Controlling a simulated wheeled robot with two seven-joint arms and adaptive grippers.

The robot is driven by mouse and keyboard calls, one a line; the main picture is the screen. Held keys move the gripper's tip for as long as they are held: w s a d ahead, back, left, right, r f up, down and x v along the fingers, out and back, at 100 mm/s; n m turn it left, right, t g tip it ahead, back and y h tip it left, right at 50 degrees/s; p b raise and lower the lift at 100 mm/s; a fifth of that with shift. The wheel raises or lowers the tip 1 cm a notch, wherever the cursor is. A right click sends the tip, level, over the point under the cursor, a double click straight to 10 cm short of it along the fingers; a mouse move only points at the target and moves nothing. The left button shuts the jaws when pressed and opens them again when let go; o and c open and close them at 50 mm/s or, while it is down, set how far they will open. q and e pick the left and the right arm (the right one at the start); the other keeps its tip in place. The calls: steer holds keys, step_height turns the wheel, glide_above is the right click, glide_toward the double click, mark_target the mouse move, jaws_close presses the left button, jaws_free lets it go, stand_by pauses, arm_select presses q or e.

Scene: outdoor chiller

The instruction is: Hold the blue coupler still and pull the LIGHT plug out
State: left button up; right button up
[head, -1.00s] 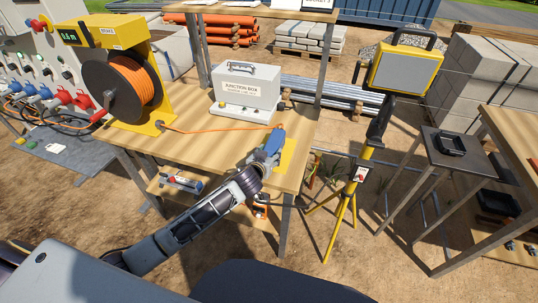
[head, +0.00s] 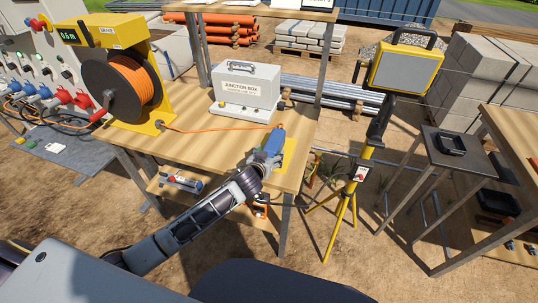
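The blue coupler (head: 275,139) is at the right end of the wooden workbench, over a yellow plate (head: 288,152). An orange cord (head: 215,130) runs across the bench to it. My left gripper (head: 266,158) is at the coupler's near side and overlaps it. Its fingertips are too small and too covered to show whether they are closed on it. I cannot make out the LIGHT plug; the gripper and wrist cover the coupler's near end. A dark cable (head: 295,206) runs from the floodlight stand to behind my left wrist. My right gripper is not in view.
A junction box (head: 246,86) and a yellow cord reel (head: 122,90) stand on the workbench (head: 200,150). The yellow floodlight (head: 404,70) on its tripod (head: 344,205) stands right of the bench. A small dark table (head: 470,172) is further right. Bare ground lies between them.

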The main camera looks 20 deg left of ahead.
arm_select(q)
steer(key=shift+r, duration=0.15)
steer(key=shift+s, duration=0.1)
steer(key=shift+v, duration=5.85)
